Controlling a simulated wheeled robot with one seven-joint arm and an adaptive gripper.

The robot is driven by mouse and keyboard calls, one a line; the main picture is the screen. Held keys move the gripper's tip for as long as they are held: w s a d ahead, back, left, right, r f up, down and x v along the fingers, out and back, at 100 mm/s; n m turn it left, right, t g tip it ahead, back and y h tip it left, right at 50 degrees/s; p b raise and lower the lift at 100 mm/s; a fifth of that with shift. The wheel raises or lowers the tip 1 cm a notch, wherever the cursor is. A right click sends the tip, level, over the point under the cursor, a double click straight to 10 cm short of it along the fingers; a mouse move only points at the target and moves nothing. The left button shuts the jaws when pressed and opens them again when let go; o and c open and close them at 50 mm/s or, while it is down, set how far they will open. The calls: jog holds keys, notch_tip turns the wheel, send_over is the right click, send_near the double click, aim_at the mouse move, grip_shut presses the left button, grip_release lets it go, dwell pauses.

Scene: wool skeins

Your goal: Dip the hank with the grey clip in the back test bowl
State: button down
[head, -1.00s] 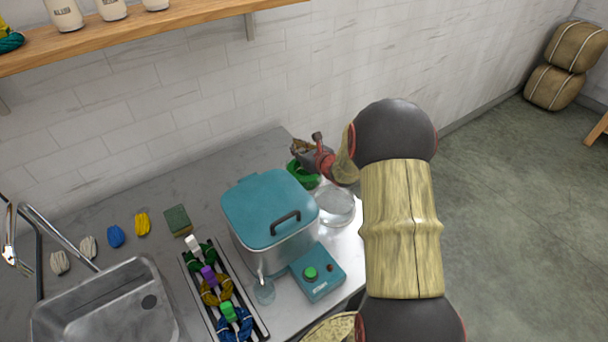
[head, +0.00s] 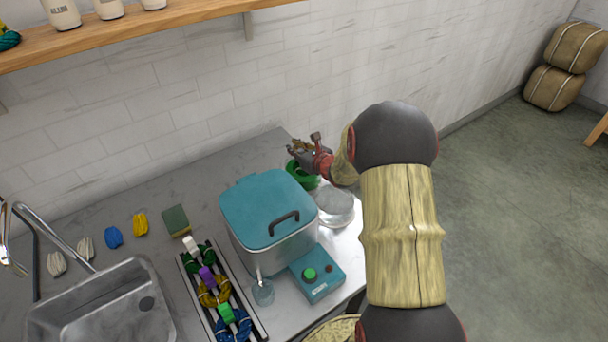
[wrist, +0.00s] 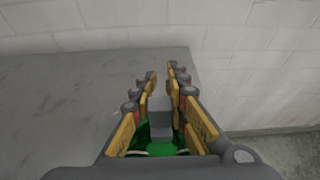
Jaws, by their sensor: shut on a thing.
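My gripper (head: 303,147) is at the back right corner of the counter, behind the steel pot. In the wrist view its fingers (wrist: 160,90) are shut on a grey clip (wrist: 160,112). Dark green yarn (wrist: 141,136) of the hank hangs under the clip, with a brighter green patch (wrist: 162,150) below it. In the head view green (head: 301,176) shows below the gripper; I cannot tell there how much is hank and how much is the back bowl. A clear glass bowl (head: 336,207) stands in front of it, partly hidden by my arm.
The steel pot with a teal lid (head: 268,208) stands left of the bowls. A teal control box (head: 318,272) is in front. A rack (head: 190,285) holds hanks with white, purple and green clips. The sink (head: 95,305), small skeins and a sponge (head: 176,221) are left.

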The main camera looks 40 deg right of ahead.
jog(key=f, duration=0.1)
jog(key=s+f, duration=0.1)
jog(key=f, duration=0.1)
jog(key=shift+s+a+f+g, duration=0.15)
jog(key=shift+a+f+g, duration=0.1)
jog(key=shift+a+g, duration=0.15)
jog(key=shift+d+r, duration=0.1)
jog(key=shift+w+d+r+p, duration=0.1)
jog(key=shift+w+r+p, duration=0.05)
jog(key=shift+r+p, duration=0.4)
jog(key=shift+w+d+r+p, duration=0.2)
jog(key=shift+r+p, duration=0.2)
jog(key=shift+r, duration=0.3)
jog(key=shift+w+d+r+p, duration=0.1)
jog(key=shift+w+r+p, duration=0.05)
jog(key=shift+r+p, duration=0.4)
jog(key=r, duration=0.1)
jog(key=r+p, duration=0.1)
jog(key=r, duration=0.2)
jog(key=shift+s+a+r, duration=0.15)
jog(key=shift+s+r, duration=0.05)
jog(key=shift+s, duration=0.1)
jog(key=shift+r+p, duration=0.15)
jog(key=shift+p, duration=0.15)
